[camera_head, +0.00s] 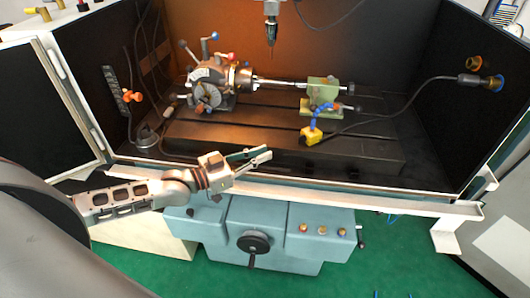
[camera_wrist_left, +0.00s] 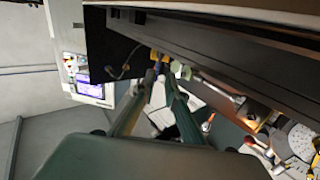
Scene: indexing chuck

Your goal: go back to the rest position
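My left gripper (camera_head: 264,153) is in front of the machine enclosure, near its front rail, with its fingers pointing right. Its two fingers are apart with nothing between them. The left wrist view also shows the gripper (camera_wrist_left: 161,78), with a gap between the fingers. The indexing chuck (camera_head: 205,82) stands on the machine table well behind the gripper, with no contact. Part of its dial shows at the lower right of the left wrist view (camera_wrist_left: 301,141). My right gripper is in neither view.
A rod (camera_head: 280,84) runs from the chuck to a green tailstock (camera_head: 322,90). A spindle tool (camera_head: 271,34) hangs above. A yellow block with a blue hose (camera_head: 311,136) sits on the table (camera_head: 220,140). The white front rail (camera_head: 330,196) lies close to my left gripper.

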